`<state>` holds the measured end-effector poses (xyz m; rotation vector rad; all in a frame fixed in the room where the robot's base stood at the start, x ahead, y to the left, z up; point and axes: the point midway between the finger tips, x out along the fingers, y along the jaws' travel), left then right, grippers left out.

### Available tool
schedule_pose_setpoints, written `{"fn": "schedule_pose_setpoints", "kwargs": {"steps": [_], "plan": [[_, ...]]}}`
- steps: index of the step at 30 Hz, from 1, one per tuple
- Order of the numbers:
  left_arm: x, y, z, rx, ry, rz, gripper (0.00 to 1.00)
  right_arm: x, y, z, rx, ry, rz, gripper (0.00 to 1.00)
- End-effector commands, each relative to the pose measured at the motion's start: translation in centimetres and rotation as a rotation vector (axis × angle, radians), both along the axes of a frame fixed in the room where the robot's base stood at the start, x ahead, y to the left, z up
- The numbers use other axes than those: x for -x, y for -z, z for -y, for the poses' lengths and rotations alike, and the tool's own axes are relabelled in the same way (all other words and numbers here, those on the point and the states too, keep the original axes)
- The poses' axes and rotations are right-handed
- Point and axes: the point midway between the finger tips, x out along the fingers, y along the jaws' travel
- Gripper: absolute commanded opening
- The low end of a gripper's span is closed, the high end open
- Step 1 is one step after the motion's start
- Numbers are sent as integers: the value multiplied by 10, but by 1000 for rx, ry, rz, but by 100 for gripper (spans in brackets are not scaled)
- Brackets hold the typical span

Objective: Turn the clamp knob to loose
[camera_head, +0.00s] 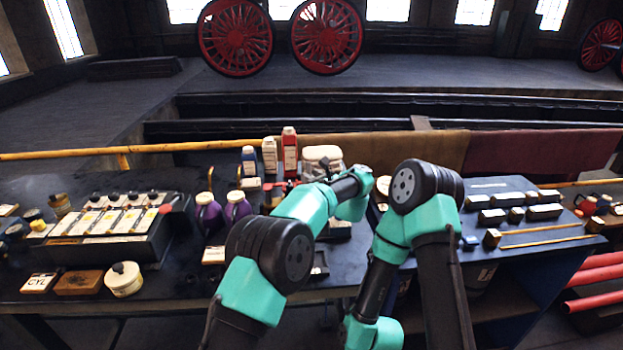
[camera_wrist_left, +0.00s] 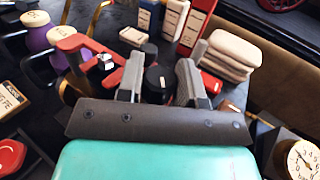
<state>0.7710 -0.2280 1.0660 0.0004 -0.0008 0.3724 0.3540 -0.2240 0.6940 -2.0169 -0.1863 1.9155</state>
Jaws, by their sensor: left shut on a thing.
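In the left wrist view my left gripper (camera_wrist_left: 160,62) is shut on a round black knob (camera_wrist_left: 156,84), one grey finger on each side. A red clamp-like fixture (camera_wrist_left: 80,44) stands just beyond and to the left of the fingers. In the head view only a little of the red fixture (camera_head: 276,194) shows, and my left arm hides the knob and the fingertips. The knob's markings cannot be read. My right arm is at the lower middle of the head view, and its fingers do not show.
Purple-bodied jugs (camera_head: 237,206) stand left of the fixture. A red bottle (camera_head: 290,153), other bottles and a pale folded stack (camera_head: 322,157) stand behind it. A labelled tray (camera_head: 105,222) is at left. A blue board (camera_head: 497,203) with dark blocks lies at right.

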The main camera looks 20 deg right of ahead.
Motion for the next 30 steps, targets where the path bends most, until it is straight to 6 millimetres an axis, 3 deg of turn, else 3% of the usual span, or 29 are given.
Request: {"fn": "schedule_pose_setpoints", "kwargs": {"steps": [21,30], "plan": [[-3,-4,2,1,-255,10,10,0,0,0,0,0,0,43],[-3,-5,5,-1,-283,9,10,0,0,0,0,0,0,43]]}}
